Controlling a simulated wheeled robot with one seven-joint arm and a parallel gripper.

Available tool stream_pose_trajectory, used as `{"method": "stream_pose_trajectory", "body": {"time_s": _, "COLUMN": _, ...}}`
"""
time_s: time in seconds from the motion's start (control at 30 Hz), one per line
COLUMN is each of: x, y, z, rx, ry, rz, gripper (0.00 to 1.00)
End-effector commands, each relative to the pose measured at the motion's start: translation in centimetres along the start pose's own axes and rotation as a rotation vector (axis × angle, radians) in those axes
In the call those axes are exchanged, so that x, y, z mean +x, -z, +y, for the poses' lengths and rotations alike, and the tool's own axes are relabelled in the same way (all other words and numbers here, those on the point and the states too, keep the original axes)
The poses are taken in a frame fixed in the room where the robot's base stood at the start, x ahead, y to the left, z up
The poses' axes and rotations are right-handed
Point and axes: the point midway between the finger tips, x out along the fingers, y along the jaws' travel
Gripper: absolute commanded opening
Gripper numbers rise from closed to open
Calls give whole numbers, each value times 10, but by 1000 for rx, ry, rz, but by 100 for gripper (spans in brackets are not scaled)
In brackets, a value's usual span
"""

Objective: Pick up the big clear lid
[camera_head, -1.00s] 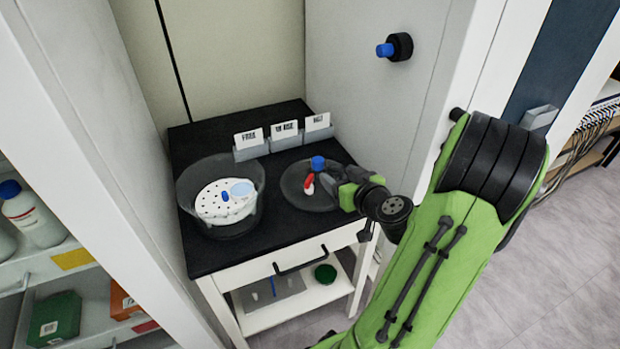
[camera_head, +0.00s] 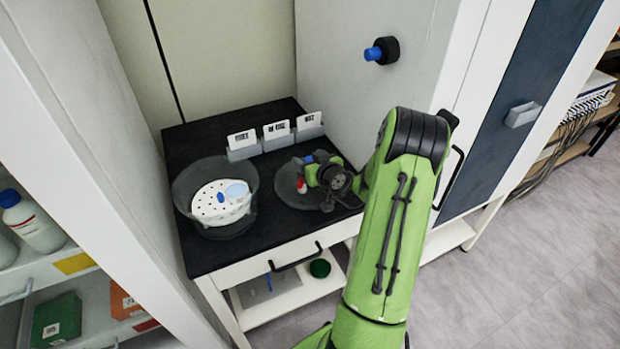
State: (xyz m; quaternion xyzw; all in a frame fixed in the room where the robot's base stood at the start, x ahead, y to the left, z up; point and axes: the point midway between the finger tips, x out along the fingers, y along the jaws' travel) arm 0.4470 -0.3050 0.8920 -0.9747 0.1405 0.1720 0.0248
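The big clear lid (camera_head: 290,192) is a round, see-through disc with a blue knob and a small red part on top. It lies on the right part of the black table top (camera_head: 262,232). My gripper (camera_head: 308,172) is over the lid at its knob, which it partly covers. The fingers are small and largely hidden by the green wrist, so I cannot tell whether they are open or shut on the knob. A clear round vessel (camera_head: 184,208) with a white perforated plate (camera_head: 207,205) inside stands on the left of the table.
Grey holders with white label cards (camera_head: 277,131) stand behind the lid. A blue-tipped black knob (camera_head: 382,50) sticks out of the wall at upper right. White shelving with a bottle (camera_head: 35,222) is at left. A lower shelf holds a green round item (camera_head: 320,268).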

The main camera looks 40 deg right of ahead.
Motion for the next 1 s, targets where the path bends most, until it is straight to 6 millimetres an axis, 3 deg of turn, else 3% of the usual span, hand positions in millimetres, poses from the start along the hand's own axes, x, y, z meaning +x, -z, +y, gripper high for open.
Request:
{"method": "stream_pose_trajectory", "body": {"time_s": 0.07, "x": 0, "y": 0, "z": 0, "rx": 0, "ry": 0, "rz": 0, "gripper": 51}}
{"method": "stream_pose_trajectory", "body": {"time_s": 0.4, "x": 0, "y": 0, "z": 0, "rx": 0, "ry": 0, "rz": 0, "gripper": 0}}
{"method": "stream_pose_trajectory", "body": {"time_s": 1.0, "x": -1, "y": 0, "z": 0, "rx": 0, "ry": 0, "rz": 0, "gripper": 0}}
